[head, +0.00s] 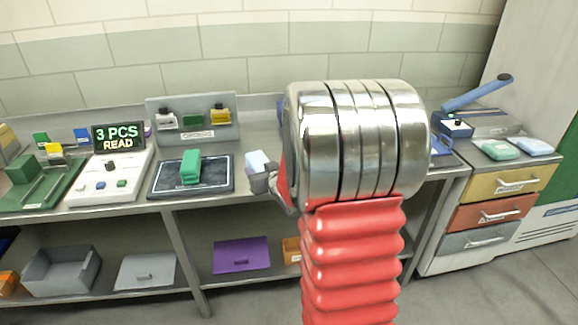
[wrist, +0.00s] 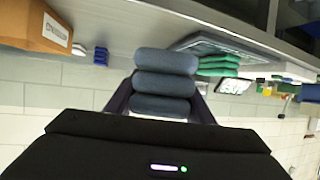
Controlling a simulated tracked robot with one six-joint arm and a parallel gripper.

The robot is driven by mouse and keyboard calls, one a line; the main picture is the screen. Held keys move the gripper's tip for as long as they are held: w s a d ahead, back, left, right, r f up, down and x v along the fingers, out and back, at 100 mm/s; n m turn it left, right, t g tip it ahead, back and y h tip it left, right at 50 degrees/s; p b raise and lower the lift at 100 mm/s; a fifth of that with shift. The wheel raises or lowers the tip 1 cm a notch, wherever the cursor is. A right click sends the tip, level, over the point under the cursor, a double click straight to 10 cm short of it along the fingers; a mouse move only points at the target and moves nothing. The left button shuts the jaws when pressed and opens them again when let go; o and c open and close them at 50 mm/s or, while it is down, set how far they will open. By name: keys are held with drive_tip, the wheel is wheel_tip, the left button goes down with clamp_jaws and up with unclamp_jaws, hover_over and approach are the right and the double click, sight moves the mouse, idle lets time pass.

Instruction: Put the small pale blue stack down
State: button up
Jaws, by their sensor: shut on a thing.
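The small pale blue stack (head: 257,161) is in my gripper (head: 264,180), over the bench just right of the dark mat. In the wrist view the stack (wrist: 166,82) shows as several grey-blue soft layers, with the dark fingers of my gripper (wrist: 162,102) on both sides. The gripper is shut on it. The wrist view looks upside down, with the bench at the top; the stack appears apart from the bench there. My arm hides the bench to the right of the stack in the head view.
A green stack (head: 190,166) lies on the dark mat (head: 215,187), left of my gripper. A "3 PCS READ" display (head: 118,135) and a grey tag rack (head: 172,105) stand behind and left.

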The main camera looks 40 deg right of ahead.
drive_tip(key=w+a+f+n+y, duration=0.1)
drive_tip(key=a+y, duration=0.1)
drive_tip(key=a, duration=1.2)
drive_tip(key=w+a+f+n+y, duration=0.1)
drive_tip(key=w+a+f+n, duration=0.1)
drive_tip(key=a, duration=1.2)
drive_tip(key=shift+t+y, duration=0.3)
drive_tip(key=shift+y, duration=0.1)
drive_tip(key=shift+a, duration=0.2)
